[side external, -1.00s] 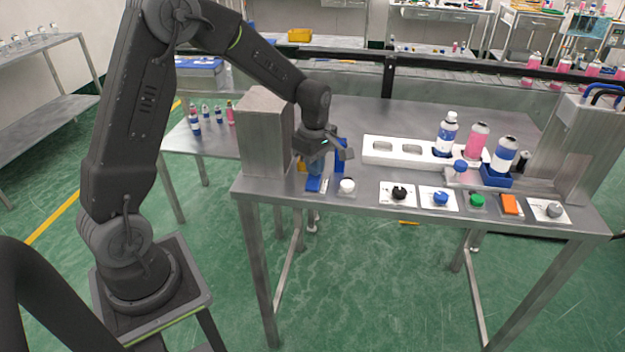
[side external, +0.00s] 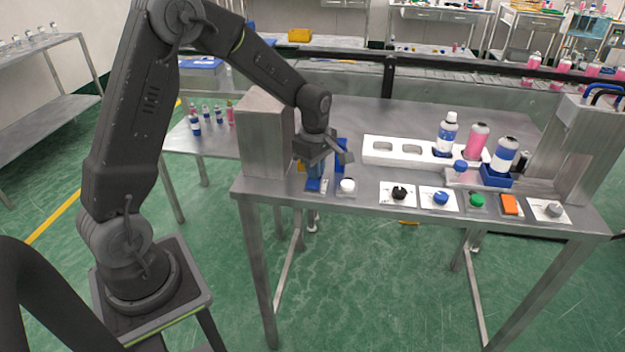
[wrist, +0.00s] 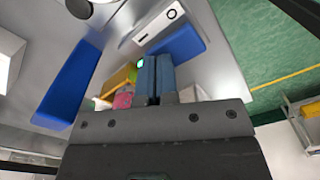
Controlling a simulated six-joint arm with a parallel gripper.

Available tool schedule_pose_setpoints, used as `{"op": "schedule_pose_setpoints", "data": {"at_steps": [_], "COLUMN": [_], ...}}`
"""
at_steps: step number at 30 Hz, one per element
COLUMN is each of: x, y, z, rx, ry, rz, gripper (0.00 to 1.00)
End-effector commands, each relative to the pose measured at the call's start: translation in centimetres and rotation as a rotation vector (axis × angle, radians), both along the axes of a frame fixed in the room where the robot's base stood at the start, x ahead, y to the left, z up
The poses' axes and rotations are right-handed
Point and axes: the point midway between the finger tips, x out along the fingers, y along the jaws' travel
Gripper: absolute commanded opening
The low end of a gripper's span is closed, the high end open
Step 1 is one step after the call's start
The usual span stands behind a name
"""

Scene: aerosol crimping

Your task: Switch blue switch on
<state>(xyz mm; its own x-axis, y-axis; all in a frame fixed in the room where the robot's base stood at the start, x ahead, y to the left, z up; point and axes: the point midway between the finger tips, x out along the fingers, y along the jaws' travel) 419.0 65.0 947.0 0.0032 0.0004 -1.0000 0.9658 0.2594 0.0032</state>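A blue switch (side external: 313,184) on a white plate sits near the left front edge of the steel table. In the wrist view the blue switch (wrist: 178,45) shows beyond my fingertips, its white plate carrying a line and a circle mark. Other blue parts are a round knob (side external: 440,198) on a white card and a blue upright piece (side external: 341,152) behind my gripper. My gripper (side external: 314,170) points down just above and behind the blue switch. In the wrist view its fingers (wrist: 155,75) lie side by side, shut with nothing seen between them. Whether they touch the switch is unclear.
A tall steel block (side external: 266,135) stands left of my gripper. A white rack (side external: 380,158) with bottles is behind.

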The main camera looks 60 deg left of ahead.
Motion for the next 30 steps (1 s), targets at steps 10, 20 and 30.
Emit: {"op": "schedule_pose_setpoints", "data": {"at_steps": [10, 20, 30], "x": [-0.1, 0.0, -0.1], "y": [0.0, 0.0, 0.0], "z": [1.9, 4.5, 5.8], "rx": [0.000, 0.000, -0.001], "ry": [0.002, 0.001, 0.003], "rz": [-0.001, -0.001, -0.001], "gripper": [0.00, 0.00, 0.00]}}
